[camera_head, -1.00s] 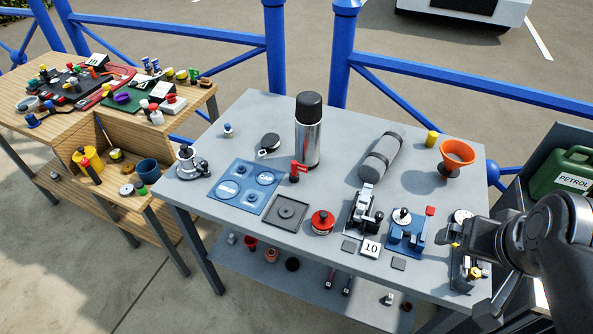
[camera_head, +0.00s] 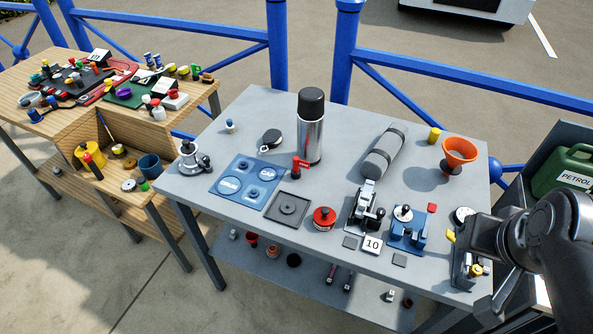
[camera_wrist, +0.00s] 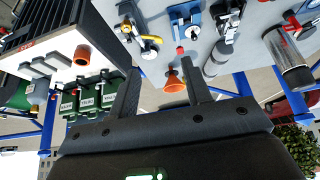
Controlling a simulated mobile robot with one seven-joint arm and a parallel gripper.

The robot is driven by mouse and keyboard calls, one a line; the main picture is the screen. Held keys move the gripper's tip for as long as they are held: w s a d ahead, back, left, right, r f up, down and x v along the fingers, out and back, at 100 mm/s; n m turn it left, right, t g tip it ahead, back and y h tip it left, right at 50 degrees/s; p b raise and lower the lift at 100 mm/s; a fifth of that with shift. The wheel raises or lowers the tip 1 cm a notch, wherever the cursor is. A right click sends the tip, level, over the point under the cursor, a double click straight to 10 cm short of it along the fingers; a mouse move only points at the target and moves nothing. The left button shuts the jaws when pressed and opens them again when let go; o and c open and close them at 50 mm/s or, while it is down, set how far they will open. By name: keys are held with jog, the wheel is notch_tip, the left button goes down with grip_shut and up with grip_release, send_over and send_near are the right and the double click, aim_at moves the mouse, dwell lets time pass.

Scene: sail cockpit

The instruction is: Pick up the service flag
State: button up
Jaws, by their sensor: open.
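No part is clearly labelled as the service flag, so I cannot tell which it is. A small red square piece (camera_head: 431,208) stands at the blue fixture (camera_head: 408,228) on the grey table; it also shows in the wrist view (camera_wrist: 180,50). A red piece on a dark base (camera_head: 300,164) stands in front of the steel flask. A small yellow tab (camera_head: 449,237) shows beside my arm at the table's right end. My gripper (camera_wrist: 161,68) is open and empty, its fingers apart, with the orange funnel (camera_wrist: 174,82) seen beyond the gap. My arm hides part of the right-end fixture.
The grey table (camera_head: 225,172) also holds a tall flask (camera_head: 310,128), a grey roll (camera_head: 384,150) and an orange funnel (camera_head: 459,152). A green petrol can (camera_head: 566,171) stands in a dark box at right. A crowded wooden bench (camera_head: 60,125) is at left.

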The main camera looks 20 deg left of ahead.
jog(key=n+g+y, duration=0.2)
jog(key=n+y, duration=0.1)
jog(key=n, duration=0.6)
send_over(296, 158)
jog(key=s, duration=0.2)
notch_tip(296, 158, down, 14)
jog(key=shift+w+f, duration=0.35)
jog(key=shift+f, duration=0.65)
jog(key=shift+w+f, duration=0.35)
jog(key=shift+f, duration=0.7)
jog(key=shift+w+f, duration=0.35)
jog(key=shift+f, duration=0.65)
jog(key=shift+c, duration=0.2)
